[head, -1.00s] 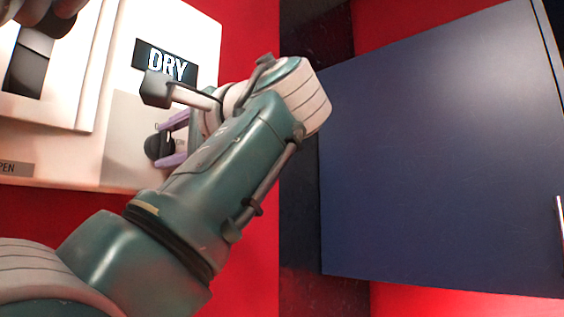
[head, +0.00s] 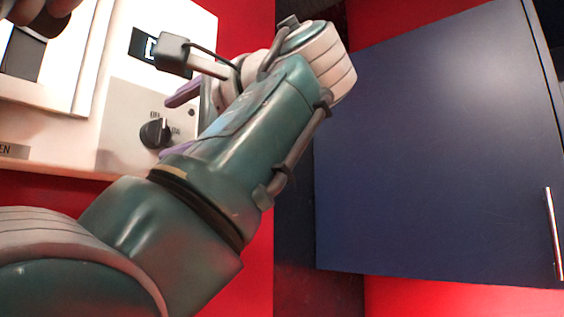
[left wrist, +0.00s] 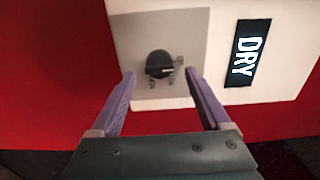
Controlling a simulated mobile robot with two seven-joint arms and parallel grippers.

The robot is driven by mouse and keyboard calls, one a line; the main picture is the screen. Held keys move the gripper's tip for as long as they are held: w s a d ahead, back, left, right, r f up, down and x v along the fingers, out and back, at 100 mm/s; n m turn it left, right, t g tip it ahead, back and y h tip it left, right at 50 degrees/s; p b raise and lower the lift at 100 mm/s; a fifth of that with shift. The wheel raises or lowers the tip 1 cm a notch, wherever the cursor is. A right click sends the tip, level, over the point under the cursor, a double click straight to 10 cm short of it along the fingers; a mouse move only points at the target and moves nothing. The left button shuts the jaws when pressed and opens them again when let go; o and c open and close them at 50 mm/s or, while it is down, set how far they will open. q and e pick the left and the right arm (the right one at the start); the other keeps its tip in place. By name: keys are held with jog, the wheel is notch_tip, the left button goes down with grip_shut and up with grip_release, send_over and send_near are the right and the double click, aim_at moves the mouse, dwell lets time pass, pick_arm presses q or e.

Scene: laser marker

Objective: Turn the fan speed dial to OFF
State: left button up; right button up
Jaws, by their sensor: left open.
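The fan speed dial is a round black knob (head: 155,133) on a grey plate (head: 118,150) of the white panel. Small marks stand around it, and the one above it appears to read OFF. In the left wrist view the dial (left wrist: 158,64) lies ahead, between and beyond the fingertips. My left gripper (left wrist: 160,76) has two purple fingers spread wide, apart from the dial and empty. In the head view its fingers (head: 178,122) are right of the dial, partly hidden by my wrist. A dark shape at the top left corner may be part of my right arm; its gripper cannot be made out.
A lit DRY display (left wrist: 246,53) is above the dial plate, partly covered by my wrist in the head view. A white framed panel (head: 45,60) is at the left. A large dark blue door (head: 430,150) with a metal handle (head: 553,235) fills the right.

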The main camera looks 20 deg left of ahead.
pick_arm(q)
jog(key=b+v, duration=0.3)
jog(key=v, duration=0.4)
